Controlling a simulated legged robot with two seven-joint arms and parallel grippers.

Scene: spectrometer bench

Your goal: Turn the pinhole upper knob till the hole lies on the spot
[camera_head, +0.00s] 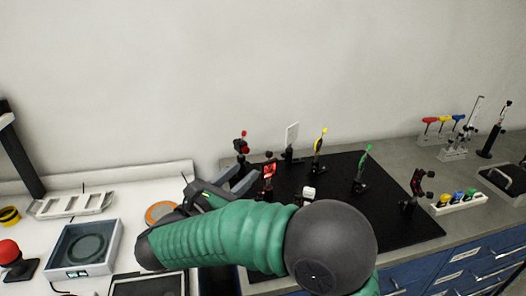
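Several small optical mounts on dark posts stand on a black breadboard (325,185). A mount with red parts (268,170) is just right of my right gripper (245,178), and another with red knobs (240,146) stands behind it. I cannot tell which is the pinhole, and its hole and the light spot are too small to make out. My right arm, in a green sleeve, crosses the front and hides part of the breadboard. The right gripper's two grey fingers look apart, with nothing seen between them; contact with the red mount is unclear. My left gripper is out of view.
A white card (291,135), a yellow-topped mount (319,144) and a green-topped mount (362,168) stand on the breadboard. Coloured-handled tools (443,123) are at right. A scale-like box (86,247) and a red button (9,250) are at left.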

